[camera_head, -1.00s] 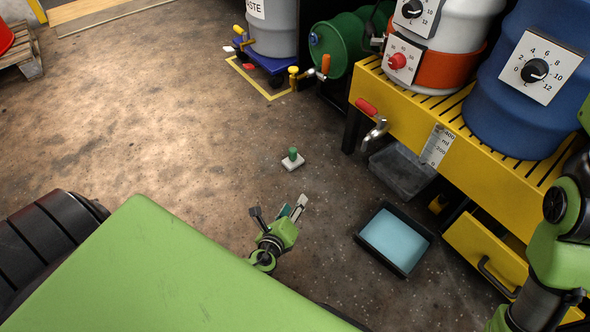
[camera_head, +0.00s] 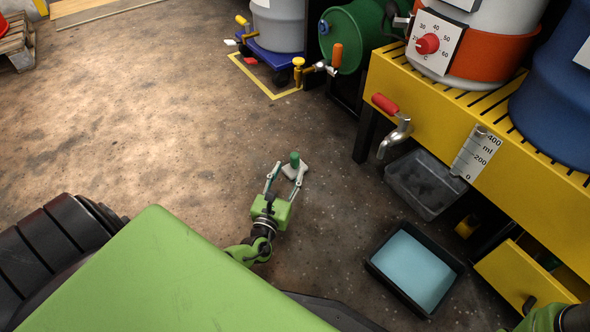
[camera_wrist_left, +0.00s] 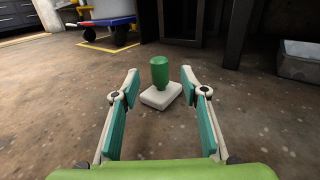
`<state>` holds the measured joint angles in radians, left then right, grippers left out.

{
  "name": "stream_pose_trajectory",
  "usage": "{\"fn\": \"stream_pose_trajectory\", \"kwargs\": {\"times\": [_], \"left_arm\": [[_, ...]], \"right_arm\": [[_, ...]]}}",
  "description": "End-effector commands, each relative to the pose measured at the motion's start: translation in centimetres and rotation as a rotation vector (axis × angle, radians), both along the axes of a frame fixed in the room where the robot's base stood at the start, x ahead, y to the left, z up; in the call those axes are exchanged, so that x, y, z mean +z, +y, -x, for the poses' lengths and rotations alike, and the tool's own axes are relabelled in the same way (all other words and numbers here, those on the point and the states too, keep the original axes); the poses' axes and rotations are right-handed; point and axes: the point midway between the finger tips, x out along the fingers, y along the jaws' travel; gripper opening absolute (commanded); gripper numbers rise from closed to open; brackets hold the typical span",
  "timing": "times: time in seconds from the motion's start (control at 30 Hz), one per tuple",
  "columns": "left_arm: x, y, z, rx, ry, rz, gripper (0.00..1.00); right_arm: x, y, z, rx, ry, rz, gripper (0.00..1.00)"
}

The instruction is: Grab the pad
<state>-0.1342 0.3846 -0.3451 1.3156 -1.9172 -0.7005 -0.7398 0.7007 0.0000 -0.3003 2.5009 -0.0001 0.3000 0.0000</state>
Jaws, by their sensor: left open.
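The pad (camera_head: 297,171) is a small pale block with an upright green handle (camera_head: 294,158), lying on the floor. In the left wrist view the pad (camera_wrist_left: 160,96) sits just beyond the fingertips, roughly centred between them, its green handle (camera_wrist_left: 160,72) standing up. My left gripper (camera_head: 286,172) is open and empty, low near the floor, with its fingers pointing at the pad. In the left wrist view the left gripper (camera_wrist_left: 160,88) shows its two teal-lined fingers spread apart. My right gripper is not visible; only a bit of that arm shows at the lower right.
A yellow rack (camera_head: 440,108) with drums stands at the right, its red-handled tap (camera_head: 394,125) jutting out. A grey bin (camera_head: 424,184) and a black tray of blue liquid (camera_head: 414,268) are on the floor there. A yellow drawer (camera_head: 515,275) is open. The floor left of the pad is clear.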

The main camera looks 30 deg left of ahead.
Motion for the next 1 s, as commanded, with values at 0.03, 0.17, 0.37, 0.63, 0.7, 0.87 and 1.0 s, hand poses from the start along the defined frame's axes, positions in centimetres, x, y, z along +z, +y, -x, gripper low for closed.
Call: {"fn": "stream_pose_trajectory", "kwargs": {"times": [0.03, 0.17, 0.37, 0.63, 0.7, 0.87, 1.0], "left_arm": [[-0.1, 0.1, -0.2, 0.000, 0.000, 0.001, 0.41], [-0.5, 0.3, -1.1, 0.000, -0.001, 0.002, 0.41], [-1.5, 1.1, -3.4, 0.001, -0.002, 0.004, 0.41], [-1.0, 1.6, -5.3, 0.000, 0.001, 0.002, 0.41], [-0.9, 1.6, -5.3, 0.000, 0.002, 0.003, 0.41], [-0.9, 1.6, -5.3, 0.000, 0.001, 0.002, 0.22], [-0.9, 1.6, -5.2, 0.000, 0.001, 0.002, 0.00]], "right_arm": [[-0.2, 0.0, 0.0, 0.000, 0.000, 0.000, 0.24], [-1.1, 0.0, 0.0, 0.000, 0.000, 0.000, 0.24], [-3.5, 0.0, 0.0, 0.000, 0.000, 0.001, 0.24], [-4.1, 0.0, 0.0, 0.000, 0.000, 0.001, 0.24], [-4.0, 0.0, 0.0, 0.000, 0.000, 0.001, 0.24], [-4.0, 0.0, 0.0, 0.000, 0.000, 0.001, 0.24], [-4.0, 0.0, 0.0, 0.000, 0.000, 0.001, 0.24]]}}
